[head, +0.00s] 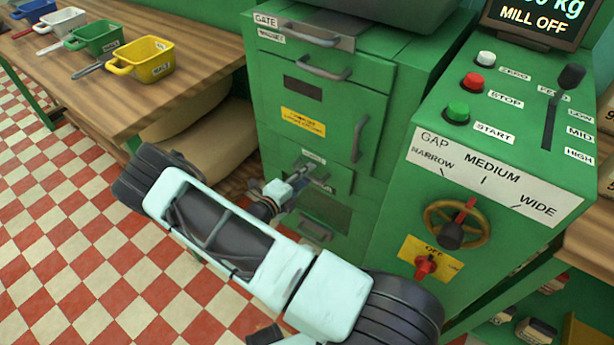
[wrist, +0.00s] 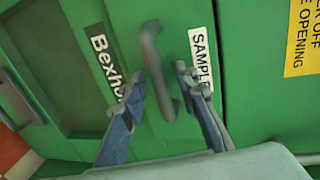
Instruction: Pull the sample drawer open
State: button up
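The sample drawer (head: 342,180) is a small green front low on the green mill cabinet, under a small white label. It looks closed. In the wrist view its grey bar handle (wrist: 166,75) stands between a "Bexho…" label (wrist: 103,65) and a "SAMPL…" label (wrist: 201,57). My gripper (head: 307,174) is at the drawer front and partly covers the handle in the head view. In the wrist view my gripper (wrist: 160,78) is open, with one finger on each side of the handle. A gap shows on the right; contact on the left is unclear.
A large door handle (head: 358,138) sticks out above and right of the drawer. Another handle (head: 315,232) sits below it. The control panel with a gap wheel (head: 457,224) is at right. A wooden bench (head: 150,95) with coloured scoops stands left. Checkered floor lies open at left.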

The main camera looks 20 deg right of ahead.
jog(key=shift+w+d, duration=0.1)
jog(key=shift+d, duration=0.05)
jog(key=shift+c, duration=0.5)
grip_shut()
jog(key=f+v, duration=0.2)
jog(key=v, duration=0.7)
jog(key=f+p+v, duration=0.1)
jog(key=v, duration=0.8)
jog(key=shift+s+a+f, duration=0.3)
jog(key=shift+s+a, duration=0.05)
jog(key=shift+a, duration=0.3)
jog(key=shift+o, duration=0.5)
grip_release()
